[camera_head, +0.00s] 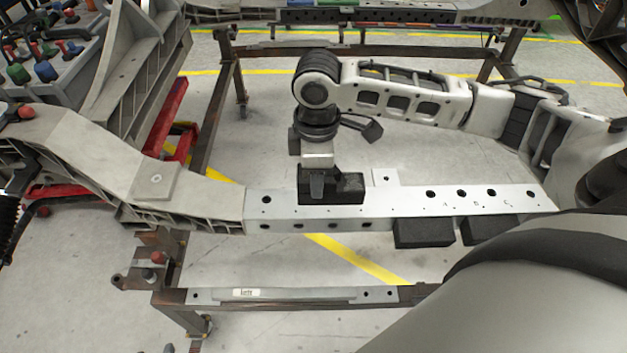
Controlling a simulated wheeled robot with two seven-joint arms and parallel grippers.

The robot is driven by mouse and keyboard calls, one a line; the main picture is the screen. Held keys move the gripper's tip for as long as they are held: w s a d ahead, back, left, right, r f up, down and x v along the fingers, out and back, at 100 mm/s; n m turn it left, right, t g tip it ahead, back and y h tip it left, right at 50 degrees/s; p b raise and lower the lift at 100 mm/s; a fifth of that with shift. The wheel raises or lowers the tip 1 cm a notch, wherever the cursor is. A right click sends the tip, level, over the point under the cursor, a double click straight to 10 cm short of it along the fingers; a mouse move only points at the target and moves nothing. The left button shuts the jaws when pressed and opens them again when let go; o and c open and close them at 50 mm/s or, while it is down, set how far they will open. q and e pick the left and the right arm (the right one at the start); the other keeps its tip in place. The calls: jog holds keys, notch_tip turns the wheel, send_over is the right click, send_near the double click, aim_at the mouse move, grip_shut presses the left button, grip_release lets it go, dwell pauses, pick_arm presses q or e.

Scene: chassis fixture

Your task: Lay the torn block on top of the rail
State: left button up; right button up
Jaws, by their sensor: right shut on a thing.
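The light grey metal rail (400,201) runs across the middle of the head view, with a row of dark holes along its top. My right gripper (322,186) points down over the rail's left-middle part. It is shut on a black block (348,189), which I take to be the torn block. The block's underside appears at the rail's top face; I cannot tell whether it rests there or hangs just above. The gripper hides part of the block, and its torn side is not clear. My left gripper is not in view.
Two other black blocks (423,233) (482,230) sit at the rail's front side, right of the middle. A curved grey chassis beam (100,150) joins the rail at left. A rusty steel frame (300,299) stands below. The rail's top right of my gripper is clear.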

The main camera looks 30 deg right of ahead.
jog(key=w+f, duration=0.1)
jog(key=f, duration=0.1)
jog(key=w+d+f, duration=0.1)
jog(key=w+f, duration=0.1)
jog(key=shift+w+f, duration=0.15)
jog(key=shift+d+f, duration=0.1)
jog(key=shift+f, duration=1.45)
jog(key=o, duration=1.1)
